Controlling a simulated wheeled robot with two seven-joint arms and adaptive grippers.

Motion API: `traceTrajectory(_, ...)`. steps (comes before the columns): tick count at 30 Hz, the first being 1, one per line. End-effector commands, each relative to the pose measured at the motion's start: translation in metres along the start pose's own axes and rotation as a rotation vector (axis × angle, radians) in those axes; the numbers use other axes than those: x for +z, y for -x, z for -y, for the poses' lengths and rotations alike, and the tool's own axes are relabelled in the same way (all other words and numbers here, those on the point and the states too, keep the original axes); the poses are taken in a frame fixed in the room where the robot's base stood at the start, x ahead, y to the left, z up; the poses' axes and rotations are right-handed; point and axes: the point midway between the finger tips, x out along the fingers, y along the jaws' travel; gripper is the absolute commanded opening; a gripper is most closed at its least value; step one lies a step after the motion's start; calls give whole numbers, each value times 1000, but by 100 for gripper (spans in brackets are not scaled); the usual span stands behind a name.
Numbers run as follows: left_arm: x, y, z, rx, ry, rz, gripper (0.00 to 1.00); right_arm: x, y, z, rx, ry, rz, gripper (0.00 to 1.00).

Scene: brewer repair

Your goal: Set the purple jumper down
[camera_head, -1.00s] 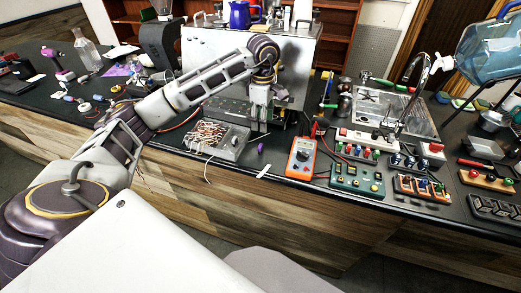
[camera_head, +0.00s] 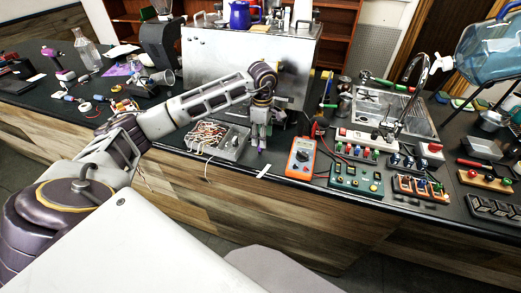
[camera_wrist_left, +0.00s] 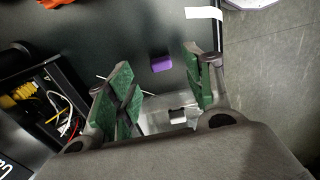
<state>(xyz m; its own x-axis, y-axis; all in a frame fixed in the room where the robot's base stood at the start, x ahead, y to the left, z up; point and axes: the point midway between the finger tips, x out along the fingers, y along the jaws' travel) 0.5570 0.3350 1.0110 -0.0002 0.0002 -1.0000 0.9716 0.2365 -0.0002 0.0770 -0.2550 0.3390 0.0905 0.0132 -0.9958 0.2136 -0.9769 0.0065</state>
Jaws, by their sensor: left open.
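The purple jumper (camera_wrist_left: 162,63) is a small purple block. In the left wrist view it lies on the dark counter, in the gap between my left fingertips, with space on both sides. In the head view only a bit of purple (camera_head: 260,149) shows at the fingertips. My left gripper (camera_wrist_left: 158,61), with green finger pads, is open and points down over the counter; it also shows in the head view (camera_head: 261,146). How far the tips are above the jumper is hard to tell. My right gripper is not in view.
An open box of wires (camera_head: 218,139) stands just left of the gripper. An orange multimeter (camera_head: 301,157) stands to the right, with a green board (camera_head: 356,178) beyond. A white strip (camera_head: 263,172) lies near the front edge. The steel brewer (camera_head: 225,60) stands behind.

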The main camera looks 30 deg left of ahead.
Motion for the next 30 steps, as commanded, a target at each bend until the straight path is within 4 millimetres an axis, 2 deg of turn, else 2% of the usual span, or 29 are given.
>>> traceTrajectory(8,-2,-10,0,-2,1,0,52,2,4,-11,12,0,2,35)
traceTrajectory(21,-6,-49,0,-1,0,0,52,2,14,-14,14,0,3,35)
traceTrajectory(30,-6,-52,0,0,0,0,52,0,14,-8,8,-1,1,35)
